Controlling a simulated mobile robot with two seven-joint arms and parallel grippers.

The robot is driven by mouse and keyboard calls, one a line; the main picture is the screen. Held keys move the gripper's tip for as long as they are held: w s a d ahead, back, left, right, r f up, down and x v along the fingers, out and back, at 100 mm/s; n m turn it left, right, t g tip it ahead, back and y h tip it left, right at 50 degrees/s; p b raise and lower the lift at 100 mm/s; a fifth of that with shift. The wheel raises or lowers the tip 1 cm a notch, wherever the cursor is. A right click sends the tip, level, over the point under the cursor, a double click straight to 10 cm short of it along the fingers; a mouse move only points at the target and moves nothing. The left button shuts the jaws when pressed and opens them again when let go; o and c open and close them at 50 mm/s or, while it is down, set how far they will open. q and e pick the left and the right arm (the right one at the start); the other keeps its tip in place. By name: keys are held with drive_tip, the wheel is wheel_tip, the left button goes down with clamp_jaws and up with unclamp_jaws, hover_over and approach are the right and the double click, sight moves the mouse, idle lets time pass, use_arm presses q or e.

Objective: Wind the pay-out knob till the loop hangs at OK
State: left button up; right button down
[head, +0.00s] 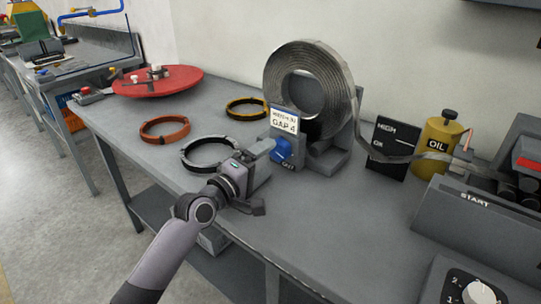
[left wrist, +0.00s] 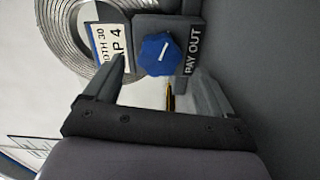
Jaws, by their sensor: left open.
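The blue pay-out knob (head: 282,151) sits on the front of the coil stand, above a PAY OUT label (left wrist: 193,50). In the left wrist view the knob (left wrist: 158,54) has a white pointer line. My left gripper (head: 265,152) is open in front of it; its fingers (left wrist: 160,72) stand either side of the knob, and I cannot tell if they touch it. The coil (head: 271,83) of grey strip stands upright. Its strip loop (head: 400,158) sags across the black gauge board (head: 383,170), just below the OK mark; the board's lower marking is hidden. My right gripper is out of view.
A yellow OIL can (head: 437,150) stands right of the board, near the grey START machine (head: 470,215). A black ring (head: 192,164), an orange ring (head: 165,141) and a yellow ring (head: 236,106) lie left on the bench. The front middle of the bench is clear.

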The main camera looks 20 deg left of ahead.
use_arm(q)
drive_tip(key=shift+v, duration=1.65)
